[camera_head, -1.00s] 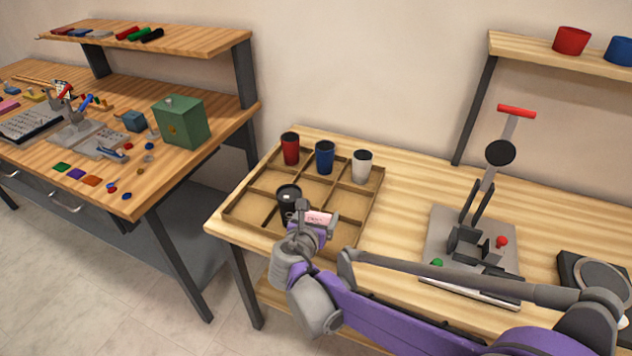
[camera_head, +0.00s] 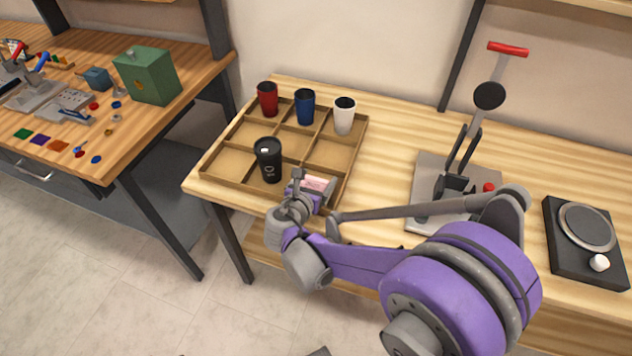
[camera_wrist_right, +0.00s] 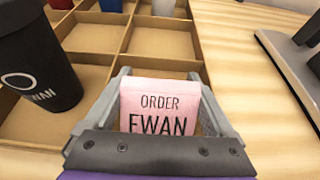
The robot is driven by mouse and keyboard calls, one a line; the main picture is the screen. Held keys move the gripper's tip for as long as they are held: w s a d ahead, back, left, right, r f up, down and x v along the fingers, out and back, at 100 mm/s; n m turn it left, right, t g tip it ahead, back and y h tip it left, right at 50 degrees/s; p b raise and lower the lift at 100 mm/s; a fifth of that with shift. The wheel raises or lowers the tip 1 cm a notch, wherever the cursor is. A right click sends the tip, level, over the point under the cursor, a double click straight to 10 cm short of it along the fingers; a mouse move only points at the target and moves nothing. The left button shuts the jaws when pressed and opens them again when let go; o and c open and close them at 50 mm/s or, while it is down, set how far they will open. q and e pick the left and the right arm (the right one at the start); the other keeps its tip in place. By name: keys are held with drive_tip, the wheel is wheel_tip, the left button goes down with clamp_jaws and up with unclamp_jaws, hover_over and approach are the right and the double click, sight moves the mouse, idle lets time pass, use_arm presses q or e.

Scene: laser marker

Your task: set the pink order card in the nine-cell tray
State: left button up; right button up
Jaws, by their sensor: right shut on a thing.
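The pink order card (camera_head: 315,182) is held in my right gripper (camera_head: 314,188), over the front right cell of the nine-cell tray (camera_head: 215,179). In the right wrist view the card (camera_wrist_right: 160,108) stands between the two grey fingers and reads "ORDER EWAN". My right gripper (camera_wrist_right: 165,100) is shut on it. The card's lower edge is hidden, so I cannot tell whether it touches the tray floor. A black cup (camera_head: 268,160) stands in the tray left of the gripper; its printed name shows in the wrist view (camera_wrist_right: 38,70). My left gripper is not in view.
Red (camera_head: 267,99), blue (camera_head: 304,107) and white (camera_head: 344,116) cups stand in the tray's back row. A lever press (camera_head: 455,185) and a black device with a round plate (camera_head: 587,240) are to the right. A green box (camera_head: 147,75) stands on the left bench.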

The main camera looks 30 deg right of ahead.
drive_tip(key=shift+f, duration=0.4)
drive_tip(key=shift+f, duration=0.2)
drive_tip(key=o, duration=1.1)
drive_tip(key=shift+c, duration=0.2)
drive_tip(key=shift+r, duration=0.15)
